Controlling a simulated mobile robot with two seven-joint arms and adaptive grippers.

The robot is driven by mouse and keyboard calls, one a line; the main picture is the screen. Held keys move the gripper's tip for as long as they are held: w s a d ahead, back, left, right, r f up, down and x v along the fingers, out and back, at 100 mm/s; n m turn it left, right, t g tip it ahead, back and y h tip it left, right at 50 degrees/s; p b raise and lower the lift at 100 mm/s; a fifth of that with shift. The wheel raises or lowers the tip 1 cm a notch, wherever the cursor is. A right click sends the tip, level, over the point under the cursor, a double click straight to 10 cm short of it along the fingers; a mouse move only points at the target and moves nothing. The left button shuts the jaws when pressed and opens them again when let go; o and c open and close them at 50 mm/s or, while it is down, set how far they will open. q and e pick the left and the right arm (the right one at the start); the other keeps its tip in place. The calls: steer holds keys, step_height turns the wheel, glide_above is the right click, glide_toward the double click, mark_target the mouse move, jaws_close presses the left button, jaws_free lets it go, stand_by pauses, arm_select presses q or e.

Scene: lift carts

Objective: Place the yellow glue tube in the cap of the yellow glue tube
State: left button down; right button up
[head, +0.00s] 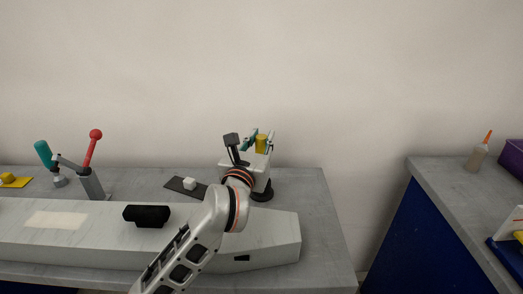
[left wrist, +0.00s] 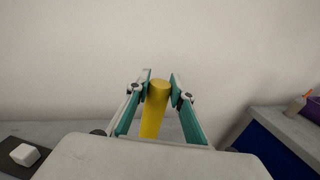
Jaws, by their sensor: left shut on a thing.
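The yellow glue tube (head: 261,145) is upright in my left gripper (head: 259,138), above the back of the left counter. In the left wrist view the tube (left wrist: 154,112) stands between the two teal-lined fingers of the gripper (left wrist: 161,91), which are shut on it. A small yellow piece (head: 8,176) sits on a flat yellow plate at the far left edge of the head view. It may be the cap, but I cannot tell. My right gripper is in neither view.
A white block (head: 190,183) lies on a dark mat (head: 176,184). A lever clamp with a red knob (head: 95,134) and teal handle (head: 43,152) stands left. A black object (head: 146,216) lies on a long pale block (head: 98,241). An orange-tipped bottle (head: 477,157) stands on the right counter (head: 443,189), beyond a gap.

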mark_target(262, 150)
arm_select(q)
steer(key=shift+f+b, duration=0.3)
steer(key=shift+f, duration=1.35)
steer(key=shift+f, duration=0.2)
steer(key=c, duration=1.8)
jaws_free()
steer(key=shift+o, duration=0.2)
